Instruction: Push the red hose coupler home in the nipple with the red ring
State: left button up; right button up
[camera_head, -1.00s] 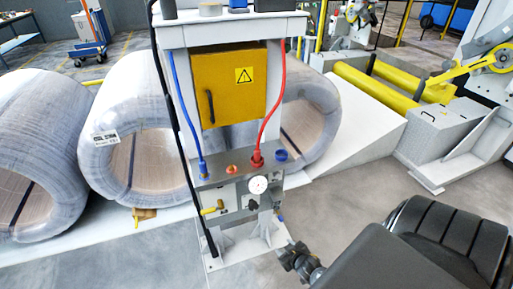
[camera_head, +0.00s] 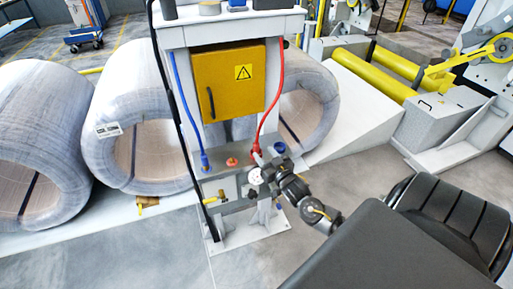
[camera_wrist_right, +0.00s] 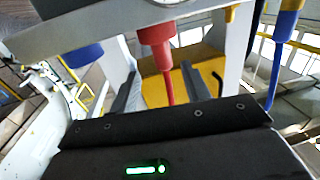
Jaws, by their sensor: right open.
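The red coupler (camera_wrist_right: 157,38) sits at the end of the red hose (camera_head: 275,100), against the grey panel (camera_wrist_right: 100,22); in the wrist view the panel is at the top. My right gripper (camera_head: 261,166) is at the panel front. In the wrist view its two fingers (camera_wrist_right: 158,84) stand apart, either side of the red hose below the coupler in that picture, with gaps visible. The head view hides most of the coupler behind my gripper. A red ring at its nipple cannot be made out. My left gripper is out of view.
An orange-red fitting (camera_head: 231,161) and a blue fitting (camera_head: 279,147) flank the red coupler. A blue coupler (camera_head: 204,160) on a blue hose is at the panel's left. A round gauge (camera_head: 256,176) is on the panel front. A yellow cabinet (camera_head: 229,80) stands behind.

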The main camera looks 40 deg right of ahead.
aim_at(258, 148)
jog(key=shift+w, duration=0.45)
jog(key=shift+w+r+p, duration=0.15)
jog(key=shift+w+p, duration=0.15)
jog(key=shift+w, duration=0.1)
jog(key=w, duration=0.1)
jog(key=w+p, duration=0.1)
jog(key=w, duration=0.1)
jog(key=shift+w+d, duration=0.2)
jog(key=shift+w, duration=0.1)
jog(key=shift+w+d+f, duration=0.1)
jog(key=shift+w+f, duration=0.15)
jog(key=shift+w, duration=0.15)
grip_shut()
jog(key=shift+r, duration=0.1)
